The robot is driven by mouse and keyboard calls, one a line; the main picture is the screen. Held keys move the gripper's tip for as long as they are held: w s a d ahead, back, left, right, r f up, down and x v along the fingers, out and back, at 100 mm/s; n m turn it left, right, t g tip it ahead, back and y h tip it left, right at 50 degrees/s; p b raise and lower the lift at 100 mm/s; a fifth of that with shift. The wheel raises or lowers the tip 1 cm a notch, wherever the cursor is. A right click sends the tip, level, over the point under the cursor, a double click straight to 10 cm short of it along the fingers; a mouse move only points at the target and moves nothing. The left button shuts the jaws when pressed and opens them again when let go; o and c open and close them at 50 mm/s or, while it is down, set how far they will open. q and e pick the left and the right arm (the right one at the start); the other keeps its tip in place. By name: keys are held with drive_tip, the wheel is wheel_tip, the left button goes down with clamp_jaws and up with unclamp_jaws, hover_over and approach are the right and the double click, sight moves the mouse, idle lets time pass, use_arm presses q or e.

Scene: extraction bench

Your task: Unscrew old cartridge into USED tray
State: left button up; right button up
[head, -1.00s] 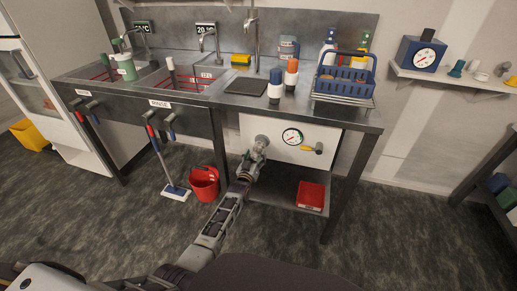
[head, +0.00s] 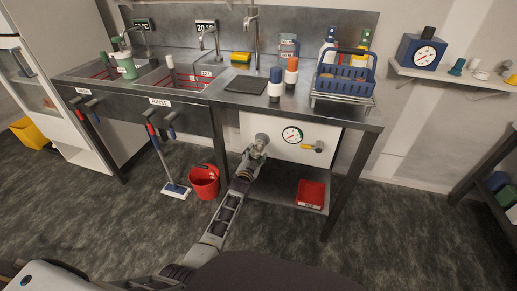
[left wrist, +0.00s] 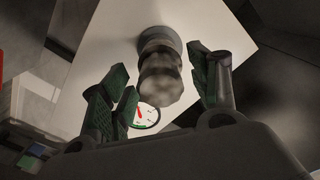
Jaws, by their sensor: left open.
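The old cartridge (left wrist: 160,78) is a grey lobed knob on a round grey mount on the white panel (left wrist: 103,50) under the bench. In the head view, part of the cartridge or its mount (head: 262,138) shows just above my left gripper (head: 256,150), which hides the rest. In the left wrist view my left gripper (left wrist: 165,80) is open, with green-padded fingers on either side of the cartridge and gaps showing. A red tray (head: 311,194) lies on the lower shelf; no USED label is readable. My right gripper is out of view.
A pressure gauge (head: 292,134) and a yellow-handled valve (head: 312,148) sit right of the cartridge on the panel. A red bucket (head: 204,182) and a floor squeegee (head: 175,191) stand left of my arm. A bench leg (head: 345,185) stands right of the red tray.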

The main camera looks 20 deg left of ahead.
use_arm(q)
drive_tip(key=shift+m, duration=1.1)
drive_tip(key=shift+d, duration=0.1)
drive_tip(key=c, duration=1.2)
drive_tip(key=n, duration=0.3)
drive_tip(key=shift+p, duration=0.35)
drive_tip(key=o, duration=0.7)
drive_tip(key=shift+n, duration=0.3)
drive_tip(key=o, duration=0.5)
